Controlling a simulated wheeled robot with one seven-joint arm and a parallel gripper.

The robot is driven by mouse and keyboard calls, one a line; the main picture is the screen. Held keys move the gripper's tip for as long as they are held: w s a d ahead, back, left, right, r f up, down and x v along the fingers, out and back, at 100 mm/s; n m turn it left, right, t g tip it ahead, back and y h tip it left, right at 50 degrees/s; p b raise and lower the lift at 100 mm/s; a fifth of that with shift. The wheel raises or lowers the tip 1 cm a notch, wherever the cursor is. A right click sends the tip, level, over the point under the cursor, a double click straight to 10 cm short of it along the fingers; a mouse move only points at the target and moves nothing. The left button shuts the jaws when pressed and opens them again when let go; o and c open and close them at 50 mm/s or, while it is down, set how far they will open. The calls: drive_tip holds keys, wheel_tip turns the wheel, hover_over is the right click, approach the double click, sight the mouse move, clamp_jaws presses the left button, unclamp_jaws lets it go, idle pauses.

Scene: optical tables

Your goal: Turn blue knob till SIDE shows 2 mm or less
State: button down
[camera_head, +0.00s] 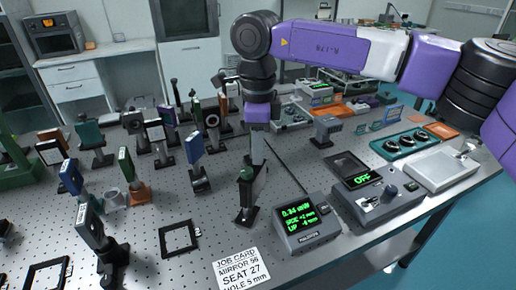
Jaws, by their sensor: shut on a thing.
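A dark mirror mount (252,192) stands upright on the perforated table near the front middle, with a green knob (246,174) at its upper left. My gripper (257,158) points straight down at the top of this mount and is shut there. The blue knob is hidden behind or between the fingers, so I cannot see its colour or turn. The meter (308,232) just right of the mount has a lit green screen (301,214). It reads about 0.34 mW, with a SIDE line that looks like +2 mm and an UP line near -4 mm; the digits are small.
A grey control box (378,199) showing OFF stands right of the meter. A job card (241,270) lies at the front edge. Several posts and mounts, one blue (193,147), crowd the left. An empty square frame (180,238) lies left of the mount.

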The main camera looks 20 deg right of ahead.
drive_tip(key=shift+m, duration=1.6)
drive_tip(key=shift+a, duration=0.1)
drive_tip(key=shift+r, duration=0.1)
drive_tip(key=c, duration=1.2)
unclamp_jaws()
wheel_tip(320, 180, up, 8)
drive_tip(key=shift+f, duration=0.15)
